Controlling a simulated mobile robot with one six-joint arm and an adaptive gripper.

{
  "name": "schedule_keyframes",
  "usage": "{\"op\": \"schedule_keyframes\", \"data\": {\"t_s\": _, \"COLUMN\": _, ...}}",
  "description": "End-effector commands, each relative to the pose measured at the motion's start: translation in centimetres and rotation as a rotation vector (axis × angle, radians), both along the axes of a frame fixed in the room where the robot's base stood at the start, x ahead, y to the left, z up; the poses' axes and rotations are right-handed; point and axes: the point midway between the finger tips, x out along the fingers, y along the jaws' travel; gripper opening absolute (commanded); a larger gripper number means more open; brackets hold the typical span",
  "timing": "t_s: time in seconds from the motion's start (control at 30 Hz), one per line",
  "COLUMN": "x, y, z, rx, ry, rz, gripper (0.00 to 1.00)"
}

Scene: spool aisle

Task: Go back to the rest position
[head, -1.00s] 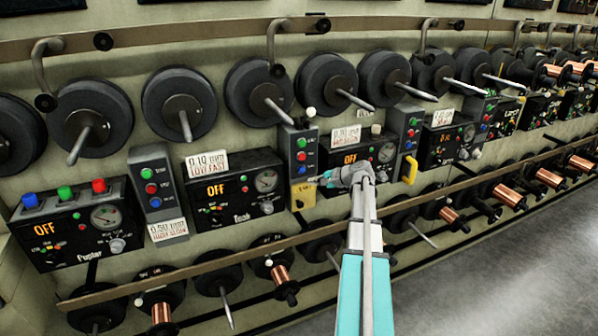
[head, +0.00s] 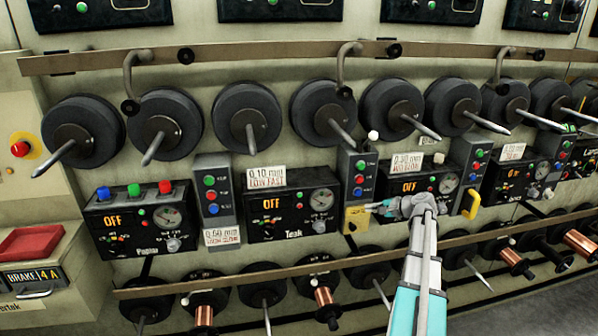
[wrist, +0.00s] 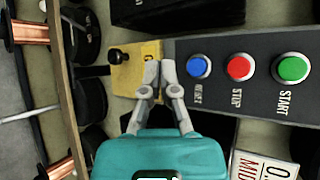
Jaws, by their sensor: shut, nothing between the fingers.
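My gripper (head: 378,208) reaches out on my grey and teal arm toward the machine wall. In the head view it is in front of the black OFF panel, beside a grey button box (head: 354,178) and a yellow plate (head: 356,219). In the wrist view my gripper (wrist: 158,90) is shut and empty, its fingertips together over the edge of the yellow plate (wrist: 128,68). The blue RESET button (wrist: 199,66), red STOP button (wrist: 241,67) and green START button (wrist: 292,68) are to the right of the fingertips. Whether the fingertips touch anything cannot be told.
Dark spools (head: 247,118) with protruding spindles run along the wall above the panels. A long rail (head: 230,278) crosses below, with copper spools (head: 325,305) under it. A red tray (head: 30,243) and a red stop button (head: 20,149) are at the left. Grey floor shows at lower right.

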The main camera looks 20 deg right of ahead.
Motion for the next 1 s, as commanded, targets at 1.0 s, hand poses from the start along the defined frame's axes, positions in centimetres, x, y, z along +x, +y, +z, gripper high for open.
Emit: {"op": "schedule_keyframes", "data": {"t_s": 1.0, "x": -0.2, "y": 22.6, "z": -2.9, "rx": -0.398, "ry": 0.229, "rz": 0.482, "gripper": 0.0}}
